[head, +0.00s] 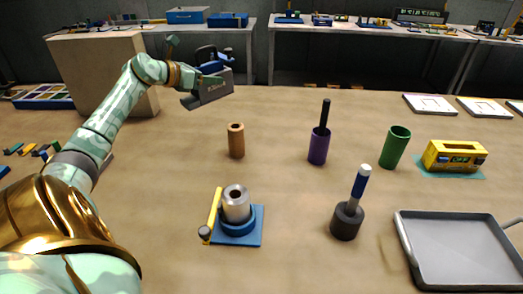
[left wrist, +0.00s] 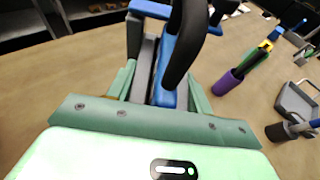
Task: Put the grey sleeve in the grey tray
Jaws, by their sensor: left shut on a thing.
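My left gripper (head: 207,72) is raised over the far left of the table and shut on a grey-and-blue tool (head: 210,92) with a black handle. The tool also fills the top middle of the left wrist view (left wrist: 168,72). A silver-grey hollow sleeve (head: 237,206) stands upright in a blue holder (head: 250,232) with a yellow lever, well apart from my gripper. A darker grey cup-shaped piece (head: 346,222) stands to its right with a blue, white-tipped rod in it. The grey tray (head: 462,262) lies at the front right and looks empty. My right gripper is not in view.
A brown sleeve (head: 236,141), a purple sleeve (head: 318,150) with a black rod in it and a green sleeve (head: 395,150) stand mid-table. A yellow device (head: 453,156) sits at right. White plates (head: 430,105) lie behind it. A box (head: 100,70) stands at back left.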

